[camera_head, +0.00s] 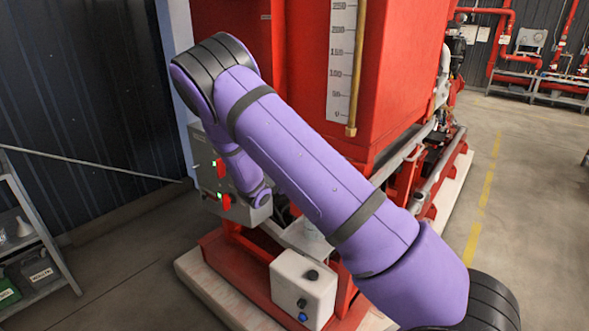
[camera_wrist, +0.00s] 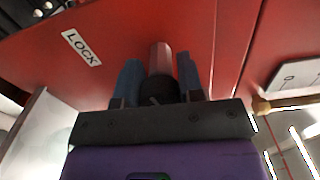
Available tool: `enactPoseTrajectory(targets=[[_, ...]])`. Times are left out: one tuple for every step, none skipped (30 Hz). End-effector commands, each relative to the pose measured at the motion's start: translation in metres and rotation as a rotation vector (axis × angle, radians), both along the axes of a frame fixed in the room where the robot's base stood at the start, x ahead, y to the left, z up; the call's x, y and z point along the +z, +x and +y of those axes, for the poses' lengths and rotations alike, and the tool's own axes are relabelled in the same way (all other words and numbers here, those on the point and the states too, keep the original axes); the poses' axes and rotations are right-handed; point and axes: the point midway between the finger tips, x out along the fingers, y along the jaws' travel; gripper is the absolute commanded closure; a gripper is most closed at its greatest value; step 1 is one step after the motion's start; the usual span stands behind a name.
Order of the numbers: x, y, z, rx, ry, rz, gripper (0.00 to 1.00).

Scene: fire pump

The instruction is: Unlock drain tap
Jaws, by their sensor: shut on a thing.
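In the wrist view my gripper (camera_wrist: 158,62) has its two blue fingers on either side of a short pinkish-red shaft with a dark collar, which I take to be the drain tap (camera_wrist: 160,88). The fingers are shut on it. A white label reading LOCK (camera_wrist: 82,47) is on the red panel to the left of the fingers. The part of the tap beyond the fingertips is hard to make out. In the head view my purple arm crosses the picture, and my gripper and the tap are hidden.
A red tank (camera_head: 385,85) with a white level scale (camera_head: 340,60) stands behind my arm. A grey control box (camera_head: 208,165) with red handles is at its left. A grey shelf (camera_head: 45,262) is at far left. Open floor lies to the right.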

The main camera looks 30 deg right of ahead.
Motion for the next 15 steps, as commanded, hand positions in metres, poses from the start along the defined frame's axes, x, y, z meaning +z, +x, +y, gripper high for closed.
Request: enactPoseTrajectory(targets=[[-0.0004, 0.0003, 0.0011, 0.002, 0.000, 0.001, 0.89], [-0.0004, 0.0003, 0.0011, 0.002, 0.000, 0.001, 0.58], [-0.0005, 0.0002, 0.0011, 0.002, 0.000, 0.001, 0.49], [-0.0004, 0.0003, 0.0010, 0.002, 0.000, 0.001, 0.42], [-0.0004, 0.0002, 0.0008, 0.002, 0.000, 0.001, 0.40], [-0.0004, 0.0002, 0.0007, 0.002, 0.001, 0.000, 0.40], [-0.0004, 0.0002, 0.0007, 0.001, 0.001, 0.000, 0.40], [-0.0003, 0.0001, 0.0006, 0.001, 0.001, 0.000, 0.40], [-0.0003, 0.0001, 0.0006, 0.001, 0.001, 0.000, 0.40], [-0.0003, 0.0001, 0.0005, 0.001, 0.001, 0.000, 0.40], [-0.0003, 0.0001, 0.0005, 0.001, 0.001, 0.000, 0.40], [-0.0003, 0.0000, 0.0006, 0.001, 0.001, 0.000, 0.40], [-0.0003, -0.0003, 0.0013, 0.001, 0.001, 0.000, 0.40], [-0.0003, -0.0007, 0.0022, 0.001, 0.001, 0.000, 0.40], [-0.0003, -0.0015, 0.0045, 0.001, 0.001, 0.000, 0.40]])
